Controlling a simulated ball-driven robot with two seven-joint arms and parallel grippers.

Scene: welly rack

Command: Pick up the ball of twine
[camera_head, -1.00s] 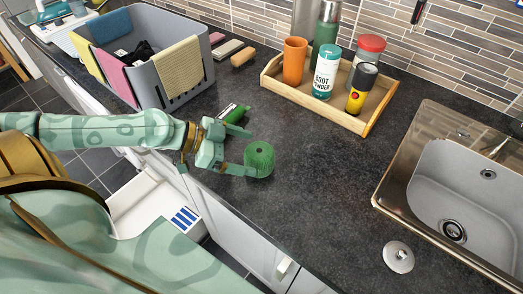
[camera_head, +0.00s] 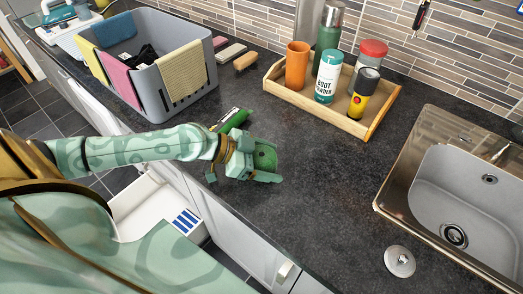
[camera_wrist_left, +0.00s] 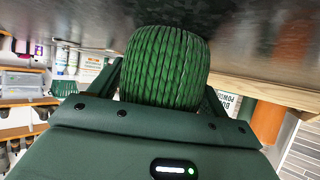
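The ball of twine (camera_head: 265,156) is dark green and stands on the dark worktop near its front edge. In the left wrist view the twine ball (camera_wrist_left: 166,68) fills the upper middle, with its wound strands clear. My left gripper (camera_head: 262,160) is around it, with one finger along its near side; the far finger is mostly hidden in the head view. In the wrist view a finger shows on each side of the ball, and the fingers look still spread, though contact is hard to judge. My right gripper is not in view.
A green-and-black tool (camera_head: 233,119) lies just behind my left gripper. A wooden tray (camera_head: 337,117) with bottles and an orange cup (camera_head: 297,66) stands behind. A grey basket (camera_head: 153,97) with cloths is back left. A sink (camera_head: 470,190) and metal strainer (camera_head: 399,261) are right.

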